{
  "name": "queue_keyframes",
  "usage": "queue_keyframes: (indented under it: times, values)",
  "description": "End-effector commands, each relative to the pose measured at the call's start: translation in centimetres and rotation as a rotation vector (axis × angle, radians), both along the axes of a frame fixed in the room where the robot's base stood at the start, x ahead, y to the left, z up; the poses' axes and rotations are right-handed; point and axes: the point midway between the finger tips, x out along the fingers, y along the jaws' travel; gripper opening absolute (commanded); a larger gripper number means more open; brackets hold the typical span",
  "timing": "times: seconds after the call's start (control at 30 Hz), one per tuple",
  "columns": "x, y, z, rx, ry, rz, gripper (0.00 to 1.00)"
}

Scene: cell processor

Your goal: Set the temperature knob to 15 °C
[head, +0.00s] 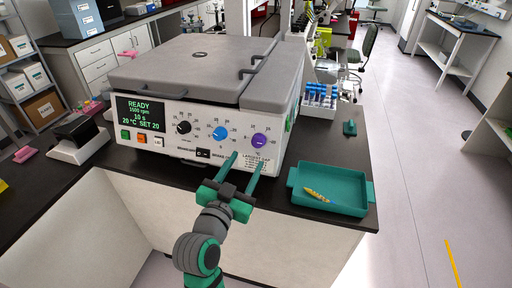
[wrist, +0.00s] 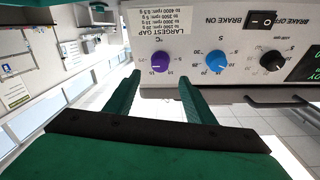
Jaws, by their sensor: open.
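The cell processor (head: 200,70) is a white and grey box on the dark bench. Its display (head: 141,113) reads READY, 1500 rpm, 10 s, 20 °C, SET 20. The purple knob (head: 259,141), marked °C, is the rightmost of three knobs on its front. In the upside-down wrist view the purple knob (wrist: 160,62) lies ahead of the gap between my fingertips. My gripper (head: 249,159) is open and empty, below and in front of that knob, with no visible contact. The fingers also show in the wrist view (wrist: 160,82).
A blue knob (head: 220,133) and a black knob (head: 183,127) sit left of the purple one. A teal tray (head: 330,174) with a yellowish item stands to the right on the bench. A tube rack (head: 320,97) is behind it.

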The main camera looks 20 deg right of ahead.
Motion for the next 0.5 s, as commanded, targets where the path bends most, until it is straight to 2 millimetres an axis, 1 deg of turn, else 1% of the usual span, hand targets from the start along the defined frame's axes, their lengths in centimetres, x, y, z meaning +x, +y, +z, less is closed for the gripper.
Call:
queue_keyframes:
  times: [0.03, 0.2, 0.4, 0.5]
  values:
    - [0.7, -0.8, 0.0, 0.001, -0.001, -0.005, 0.49]
    - [3.2, -2.6, 0.1, 0.001, -0.001, -0.003, 0.49]
    - [5.4, -4.2, 0.0, 0.000, 0.000, 0.000, 0.49]
    - [6.1, -4.6, 0.0, 0.001, -0.001, 0.002, 0.49]
